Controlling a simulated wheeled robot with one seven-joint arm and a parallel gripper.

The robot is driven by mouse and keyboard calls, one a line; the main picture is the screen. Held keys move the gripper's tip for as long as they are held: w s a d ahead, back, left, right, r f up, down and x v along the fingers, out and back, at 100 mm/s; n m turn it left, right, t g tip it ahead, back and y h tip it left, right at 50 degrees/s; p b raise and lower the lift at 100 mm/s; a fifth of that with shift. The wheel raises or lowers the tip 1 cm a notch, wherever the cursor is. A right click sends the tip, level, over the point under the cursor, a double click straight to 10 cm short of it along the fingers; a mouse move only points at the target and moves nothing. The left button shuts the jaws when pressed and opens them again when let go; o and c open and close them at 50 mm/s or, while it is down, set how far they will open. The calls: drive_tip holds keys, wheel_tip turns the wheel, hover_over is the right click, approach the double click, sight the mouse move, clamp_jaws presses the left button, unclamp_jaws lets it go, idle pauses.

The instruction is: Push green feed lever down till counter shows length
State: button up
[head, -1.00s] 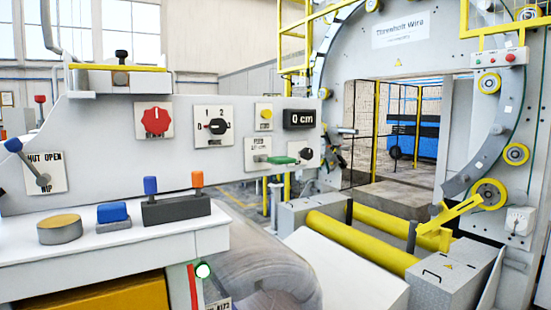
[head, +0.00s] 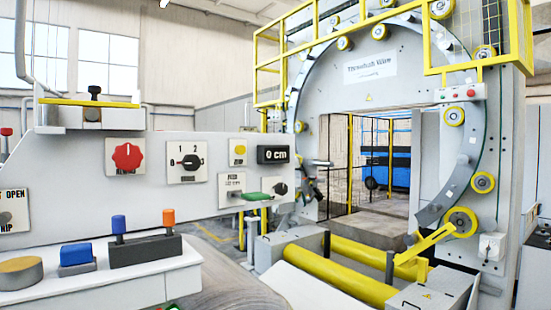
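The green feed lever (head: 254,197) sticks out to the right from its white plate (head: 232,186) on the grey control panel and lies about level. The black counter (head: 273,155) above it reads 0 cm. A black knob (head: 280,189) sits just right of the lever. My gripper is not seen in the head view, so its place relative to the lever cannot be told.
The panel also carries a red knob (head: 127,157), a black selector (head: 189,161) and a yellow button (head: 238,149). A shelf below holds a blue block (head: 77,257) and a dark block with blue and orange pegs (head: 145,250). Yellow rollers (head: 337,276) and the ring machine (head: 372,69) stand to the right.

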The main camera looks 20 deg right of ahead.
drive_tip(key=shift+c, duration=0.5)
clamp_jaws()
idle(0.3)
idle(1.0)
